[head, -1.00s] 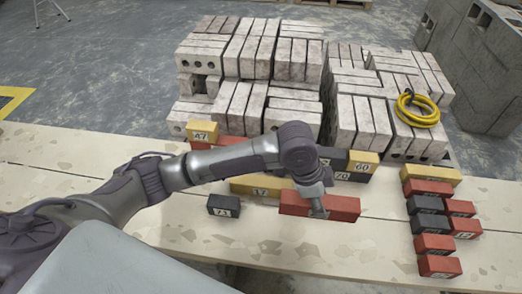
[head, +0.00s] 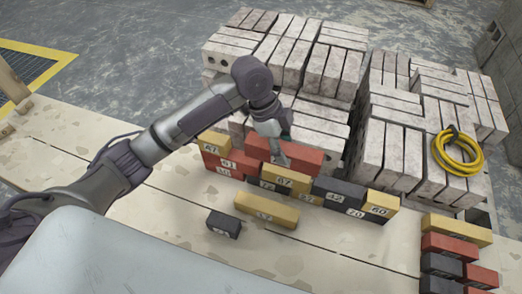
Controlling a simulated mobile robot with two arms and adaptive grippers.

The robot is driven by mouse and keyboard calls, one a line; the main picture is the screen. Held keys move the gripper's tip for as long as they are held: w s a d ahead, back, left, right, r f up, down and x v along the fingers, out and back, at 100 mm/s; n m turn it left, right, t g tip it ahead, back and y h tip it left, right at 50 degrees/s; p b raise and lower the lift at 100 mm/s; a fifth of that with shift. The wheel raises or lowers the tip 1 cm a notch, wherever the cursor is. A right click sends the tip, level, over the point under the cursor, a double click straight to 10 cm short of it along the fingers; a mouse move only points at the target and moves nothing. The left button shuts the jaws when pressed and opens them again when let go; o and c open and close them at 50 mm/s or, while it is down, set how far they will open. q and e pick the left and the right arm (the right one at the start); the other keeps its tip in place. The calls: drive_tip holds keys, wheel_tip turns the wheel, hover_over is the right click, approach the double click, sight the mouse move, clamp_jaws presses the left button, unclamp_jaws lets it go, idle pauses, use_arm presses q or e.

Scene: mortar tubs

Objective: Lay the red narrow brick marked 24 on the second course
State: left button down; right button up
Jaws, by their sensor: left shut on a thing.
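My left gripper (head: 281,152) is shut on a red brick (head: 304,157). It holds the brick over the back of the brick wall, near its left half. No number shows on this brick, and I cannot tell whether it touches the bricks below. The wall has an upper course with a yellow brick marked 47 (head: 213,143), a red brick marked 61 (head: 229,163), a yellow brick marked 67 (head: 284,181), a black brick marked 42 (head: 340,190) and a yellow brick marked 60 (head: 381,204). The lower course is partly hidden. My right gripper is not in view.
A long yellow brick (head: 266,211) and a black brick (head: 223,225) lie loose in front of the wall. Several red, black and yellow bricks (head: 456,229) lie at the right. Grey block stacks (head: 388,140) stand close behind, with a yellow coiled hose (head: 457,152) on top.

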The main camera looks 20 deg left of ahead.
use_arm(q)
drive_tip(key=w+a+f, duration=0.1)
drive_tip(key=a, duration=0.1)
drive_tip(key=w+a+f, duration=0.1)
drive_tip(key=a, duration=0.1)
drive_tip(key=w+a+f, duration=0.1)
drive_tip(key=a+f, duration=0.1)
drive_tip(key=shift+a, duration=0.15)
wheel_tip(320, 180, down, 4)
drive_tip(key=shift+f+p, duration=0.1)
drive_tip(key=shift+p, duration=0.25)
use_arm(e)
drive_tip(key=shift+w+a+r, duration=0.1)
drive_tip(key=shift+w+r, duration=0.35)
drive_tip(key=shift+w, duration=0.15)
use_arm(q)
drive_tip(key=shift+f, duration=0.1)
drive_tip(key=c, duration=0.6)
unclamp_jaws()
drive_tip(key=shift+s, duration=0.1)
